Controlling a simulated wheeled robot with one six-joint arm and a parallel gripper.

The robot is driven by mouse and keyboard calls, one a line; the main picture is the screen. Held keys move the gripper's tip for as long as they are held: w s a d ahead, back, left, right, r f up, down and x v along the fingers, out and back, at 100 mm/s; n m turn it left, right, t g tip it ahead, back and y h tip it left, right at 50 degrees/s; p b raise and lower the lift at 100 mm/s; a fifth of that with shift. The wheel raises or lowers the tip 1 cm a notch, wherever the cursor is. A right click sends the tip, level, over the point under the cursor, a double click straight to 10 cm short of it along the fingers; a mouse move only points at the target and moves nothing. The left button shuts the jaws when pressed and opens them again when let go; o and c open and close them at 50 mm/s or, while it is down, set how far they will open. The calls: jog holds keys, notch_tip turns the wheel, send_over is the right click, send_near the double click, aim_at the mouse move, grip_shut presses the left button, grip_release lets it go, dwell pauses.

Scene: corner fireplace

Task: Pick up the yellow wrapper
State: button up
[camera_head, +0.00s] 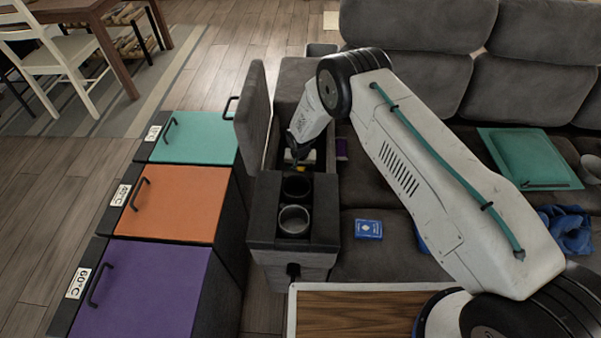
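A small yellow patch (299,169), perhaps the yellow wrapper, shows just below my gripper (295,157). It is at the front of the open storage compartment in the dark grey sofa console (262,232). My gripper points down into this compartment, behind the two cup holders. The fingers are small, dark and partly hidden, so I cannot tell whether they are open or shut, or whether they touch the yellow patch. Something pale also shows beside the fingers. Most of the compartment's inside is hidden.
The console's raised lid (252,120) stands left of my gripper. Teal (197,138), orange (175,205) and purple (150,290) lidded bins stand further left. A blue card pack (368,229), a purple item (341,149) and a teal folder (528,158) lie on the sofa.

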jog(key=shift+f, duration=0.2)
jog(key=c, duration=1.1)
